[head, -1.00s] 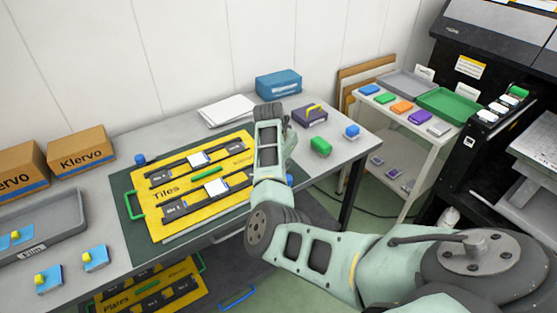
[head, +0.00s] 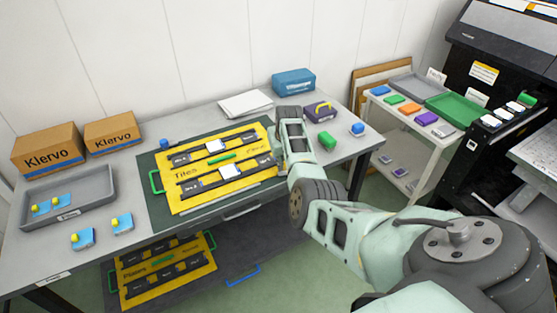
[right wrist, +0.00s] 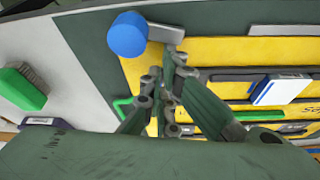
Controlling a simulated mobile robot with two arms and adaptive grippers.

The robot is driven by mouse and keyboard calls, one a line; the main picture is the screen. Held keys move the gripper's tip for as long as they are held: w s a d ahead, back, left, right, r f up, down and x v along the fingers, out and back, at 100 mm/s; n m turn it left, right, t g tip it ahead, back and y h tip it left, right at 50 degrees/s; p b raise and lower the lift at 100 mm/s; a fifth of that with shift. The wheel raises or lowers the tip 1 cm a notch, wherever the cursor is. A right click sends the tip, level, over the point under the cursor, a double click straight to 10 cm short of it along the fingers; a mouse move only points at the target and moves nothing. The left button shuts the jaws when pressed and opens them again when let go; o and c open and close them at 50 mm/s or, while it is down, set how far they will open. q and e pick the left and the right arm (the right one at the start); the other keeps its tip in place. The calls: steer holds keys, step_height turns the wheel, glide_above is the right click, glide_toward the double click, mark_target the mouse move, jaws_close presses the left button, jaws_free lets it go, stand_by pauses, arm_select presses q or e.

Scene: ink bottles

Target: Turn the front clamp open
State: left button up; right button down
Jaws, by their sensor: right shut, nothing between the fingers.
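In the right wrist view, a clamp with a round blue knob (right wrist: 127,35) and a short grey arm (right wrist: 165,34) sits at the edge of the yellow Tiles board (right wrist: 150,85). My right gripper (right wrist: 163,72) is shut and empty, with its fingertips over the board near the clamp, apart from the blue knob in the picture. In the head view my right arm hides the gripper and this clamp. The Tiles board (head: 190,203) lies on a dark green mat, and another blue knob (head: 164,143) shows at its back left. My left gripper is not in view.
A green block (head: 326,141), a purple box (head: 319,112) and a blue item (head: 357,129) stand right of the board. A grey tray (head: 100,200) and boxes (head: 45,148) are at the left. Another yellow board (head: 190,265) lies on the shelf below.

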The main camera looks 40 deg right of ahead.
steer(key=shift+s+a+r+n+p, duration=0.15)
steer(key=shift+a+n+p, duration=0.1)
steer(key=shift+n+p, duration=0.3)
steer(key=shift+a, duration=0.15)
steer(key=shift+a+f+p, duration=0.2)
steer(key=shift+p, duration=0.2)
